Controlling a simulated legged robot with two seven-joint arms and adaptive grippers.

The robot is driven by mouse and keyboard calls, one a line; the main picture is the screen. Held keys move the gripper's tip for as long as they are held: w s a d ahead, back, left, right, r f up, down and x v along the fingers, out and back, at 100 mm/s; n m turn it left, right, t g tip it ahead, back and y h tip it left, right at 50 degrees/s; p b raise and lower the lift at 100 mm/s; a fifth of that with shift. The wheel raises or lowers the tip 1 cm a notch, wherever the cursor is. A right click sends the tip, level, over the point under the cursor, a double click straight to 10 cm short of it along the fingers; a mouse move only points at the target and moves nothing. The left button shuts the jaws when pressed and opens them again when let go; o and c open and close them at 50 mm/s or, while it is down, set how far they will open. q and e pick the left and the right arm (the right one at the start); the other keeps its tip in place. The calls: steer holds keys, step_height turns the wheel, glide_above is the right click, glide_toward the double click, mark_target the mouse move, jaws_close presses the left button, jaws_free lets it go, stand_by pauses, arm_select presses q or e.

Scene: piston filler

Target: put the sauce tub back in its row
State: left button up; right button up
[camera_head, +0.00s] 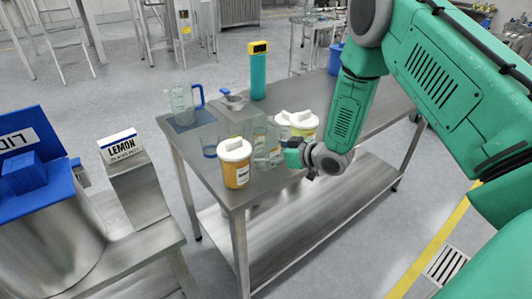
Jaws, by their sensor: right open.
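A sauce tub (235,174) with an orange-yellow body, a pale label and a white lid stands upright near the front left corner of the steel table. Two more white-lidded tubs, one with a yellow body (303,126) and one partly hidden behind it (282,120), stand farther back to the right. My right gripper (272,157) reaches in from the right, low over the table, between the front tub and the other two. It is open, with its fingers pointing left toward the front tub. I cannot tell whether they touch it. My left gripper is not in view.
Clear glass-like containers (262,135) stand behind my right gripper. A jug with a blue handle (183,105), a small scoop-like item (231,98) and a teal bottle (258,72) stand farther back.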

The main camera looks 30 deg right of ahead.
steer(key=s+d+r, duration=0.3)
steer(key=s+d, duration=0.3)
steer(key=s, duration=0.2)
steer(key=s+a+f+m+g+h, duration=0.25)
steer(key=s+a+f+g, duration=0.35)
steer(key=s+a+f, duration=0.5)
steer(key=s+a+f+g+h, duration=0.1)
steer(key=s+a+f+g, duration=0.2)
steer(key=s, duration=0.7)
steer(key=s+f+g+h, duration=0.1)
steer(key=s+f+g, duration=0.25)
steer(key=s, duration=0.55)
arm_select(q)
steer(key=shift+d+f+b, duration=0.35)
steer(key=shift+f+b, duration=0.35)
steer(key=shift+b, duration=0.1)
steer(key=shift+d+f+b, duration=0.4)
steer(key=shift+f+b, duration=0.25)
steer(key=shift+b, duration=0.15)
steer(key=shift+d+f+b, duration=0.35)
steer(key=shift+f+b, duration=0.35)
steer(key=shift+b, duration=0.1)
arm_select(e)
step_height(320, 180, down, 6)
steer(key=shift+d+m, duration=0.3)
steer(key=shift+m, duration=0.05)
